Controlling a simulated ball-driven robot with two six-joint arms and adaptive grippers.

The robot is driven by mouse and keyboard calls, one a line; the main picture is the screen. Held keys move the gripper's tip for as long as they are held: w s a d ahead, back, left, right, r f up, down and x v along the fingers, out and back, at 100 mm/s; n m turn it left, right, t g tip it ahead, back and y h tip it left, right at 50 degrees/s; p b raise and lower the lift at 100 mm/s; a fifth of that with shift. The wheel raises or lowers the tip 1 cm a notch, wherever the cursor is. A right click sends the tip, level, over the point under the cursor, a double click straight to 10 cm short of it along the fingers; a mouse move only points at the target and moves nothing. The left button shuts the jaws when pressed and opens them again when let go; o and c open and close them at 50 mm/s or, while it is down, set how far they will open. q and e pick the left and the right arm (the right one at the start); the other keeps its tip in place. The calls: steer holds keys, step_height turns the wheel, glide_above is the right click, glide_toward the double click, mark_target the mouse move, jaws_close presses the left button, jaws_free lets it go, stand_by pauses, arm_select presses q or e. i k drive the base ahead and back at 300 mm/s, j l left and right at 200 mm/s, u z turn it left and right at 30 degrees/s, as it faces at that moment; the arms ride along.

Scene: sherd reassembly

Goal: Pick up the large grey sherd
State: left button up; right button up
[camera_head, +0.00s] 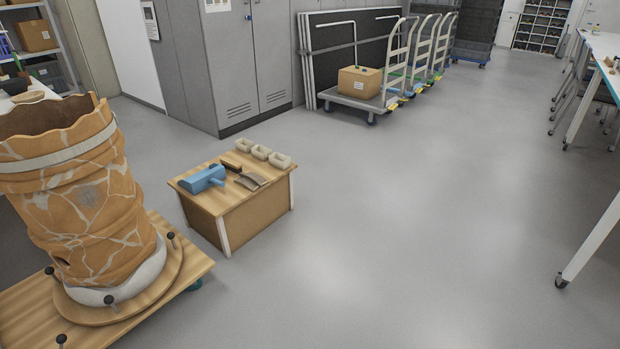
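A curved grey-brown piece (250,181), which looks like the large grey sherd, lies on a low wooden stand (216,202). It is near the right front part of the top, beside a blue tool (205,179). A large orange-brown jar (85,205) with pale joint lines and a jagged rim stands at the left, with a light band around its upper part. Neither of my grippers shows in the head view.
The jar stands on a wheeled wooden platform (195,262) with dark knobs. Open grey floor (400,230) lies right of the stand. A white-legged table (595,235) is at the right edge.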

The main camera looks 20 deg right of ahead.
mark_target(252, 181)
steer(key=z, duration=0.15)
steer(key=u, duration=0.65)
steer(key=i+l+u, duration=0.15)
steer(key=u, duration=0.15)
steer(key=i+l+u, duration=0.15)
steer(key=l+u, duration=0.2)
steer(key=i+l+u, duration=0.1)
steer(key=l+u, duration=0.5)
steer(key=i+l, duration=0.05)
steer(key=l, duration=0.05)
